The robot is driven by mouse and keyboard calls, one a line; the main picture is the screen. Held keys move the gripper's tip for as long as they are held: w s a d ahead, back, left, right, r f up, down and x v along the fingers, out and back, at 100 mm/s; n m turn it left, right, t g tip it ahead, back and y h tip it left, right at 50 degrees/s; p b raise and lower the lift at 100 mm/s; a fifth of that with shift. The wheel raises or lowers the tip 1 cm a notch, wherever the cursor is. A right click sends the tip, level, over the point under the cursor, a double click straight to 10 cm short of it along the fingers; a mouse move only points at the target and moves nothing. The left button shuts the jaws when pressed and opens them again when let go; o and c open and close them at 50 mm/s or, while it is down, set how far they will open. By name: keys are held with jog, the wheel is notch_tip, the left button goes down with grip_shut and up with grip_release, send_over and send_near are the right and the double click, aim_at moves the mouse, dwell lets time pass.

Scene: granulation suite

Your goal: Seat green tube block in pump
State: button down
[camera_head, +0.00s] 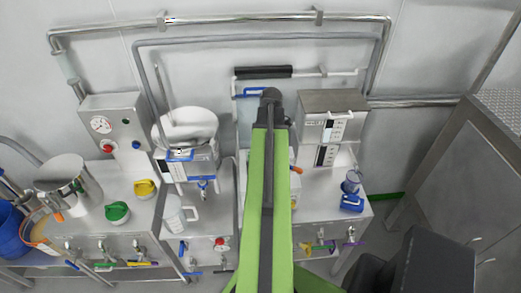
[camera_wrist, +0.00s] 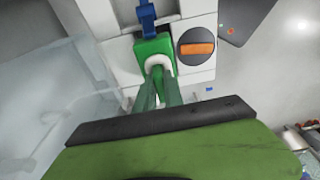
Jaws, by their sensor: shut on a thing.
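In the wrist view, my gripper (camera_wrist: 159,90) is shut on the green tube block (camera_wrist: 153,46), with the fingers pointing up the picture. A short white curved piece shows at the block's near end, between the fingertips. The block lies over the front of the white pump body (camera_wrist: 201,14), left of a dark round knob (camera_wrist: 196,48) with an orange bar. A blue part (camera_wrist: 147,16) lies just beyond the block. I cannot tell how deep the block sits in the pump. In the head view my arm hides the gripper and the block.
In the head view, a green round piece (camera_head: 117,211) and a yellow one (camera_head: 145,189) lie on the left bench. A steel pot (camera_head: 70,185) stands further left. A blue item (camera_head: 352,202) lies on the right bench. Steel pipes (camera_head: 220,18) run along the wall.

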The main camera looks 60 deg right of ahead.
jog(key=shift+f+b, duration=2.45)
jog(key=shift+f, duration=0.35)
jog(key=c, duration=1.4)
grip_release()
jog(key=shift+o, duration=0.2)
jog(key=shift+r, duration=0.1)
notch_tip(320, 180, up, 17)
jog(key=s+d+p, duration=0.1)
jog(key=s+p, duration=0.1)
jog(key=p, duration=1.5)
jog(key=shift+s+d, duration=0.15)
jog(key=shift+d, duration=0.1)
